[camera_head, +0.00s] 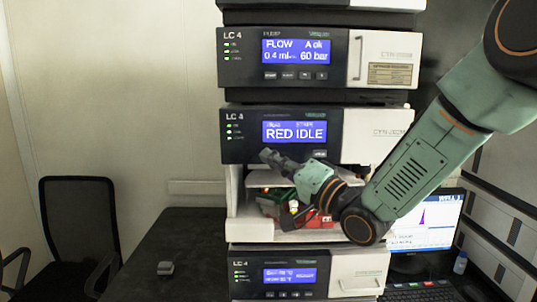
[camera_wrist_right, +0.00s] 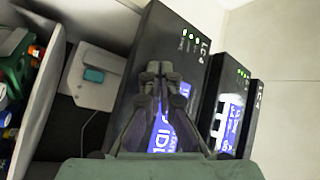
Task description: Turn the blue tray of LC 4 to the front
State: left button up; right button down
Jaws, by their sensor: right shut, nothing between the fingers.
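The LC 4 stack (camera_head: 232,120) stands in the middle of the head view. One of its modules has a display (camera_head: 296,131) reading "RED IDLE". Below it is an open white compartment (camera_head: 234,200) holding a green part (camera_head: 268,205) and a red part (camera_head: 322,219). No blue tray can be clearly made out; my arm hides part of the compartment. My right gripper (camera_head: 267,155) is shut and empty at the panel's lower edge, just above the opening. In the wrist view its fingers (camera_wrist_right: 160,70) are together in front of the display (camera_wrist_right: 172,125). My left gripper is not in view.
In the wrist view a grey panel with a teal button (camera_wrist_right: 94,75) lies beside the fingers, and the green part (camera_wrist_right: 14,65) is at the left edge.

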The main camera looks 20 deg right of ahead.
jog(key=shift+w, duration=0.15)
dwell(0.3)
jog(key=shift+s+a, duration=0.2)
jog(key=shift+s, duration=0.65)
jog(key=s, duration=0.2)
jog(key=s+a, duration=0.1)
jog(key=s, duration=0.1)
jog(key=shift+s+a, duration=0.2)
jog(key=shift+s, duration=0.2)
dwell(4.8)
